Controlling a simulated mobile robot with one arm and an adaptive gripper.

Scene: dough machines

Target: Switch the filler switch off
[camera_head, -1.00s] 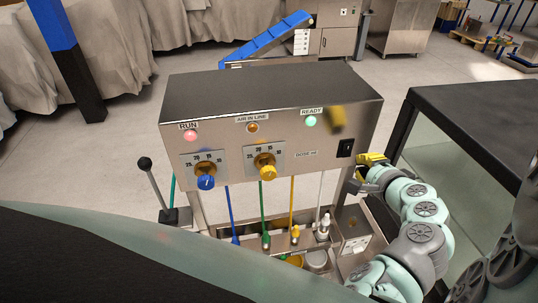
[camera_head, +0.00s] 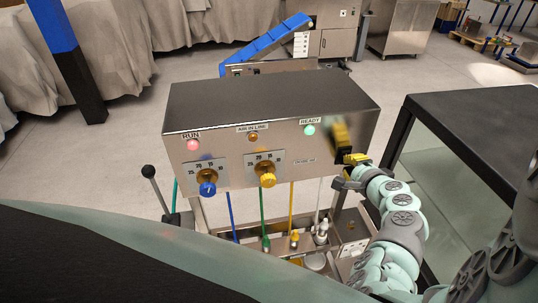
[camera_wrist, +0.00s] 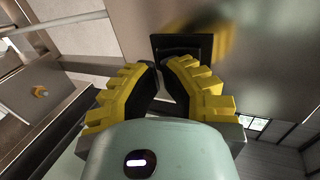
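The filler switch is a black rocker switch in a black frame, on the right of the machine's front panel. In the head view only part of the switch (camera_head: 344,152) shows beside my gripper (camera_head: 350,170). In the wrist view the switch (camera_wrist: 185,46) is just beyond the fingertips, toward the top. My gripper (camera_wrist: 161,70) has yellow fingers with dark pads, drawn together at the tips and holding nothing. The tips are close to the lower edge of the switch; I cannot tell whether they touch it. The rocker's tilt is not clear.
The metal control box (camera_head: 270,100) carries a red RUN lamp (camera_head: 193,145), a green READY lamp (camera_head: 310,130), a blue knob (camera_head: 207,188) and a yellow knob (camera_head: 267,180). A black-framed glass cabinet (camera_head: 460,120) stands close on the right. A lever (camera_head: 149,172) stands at left.

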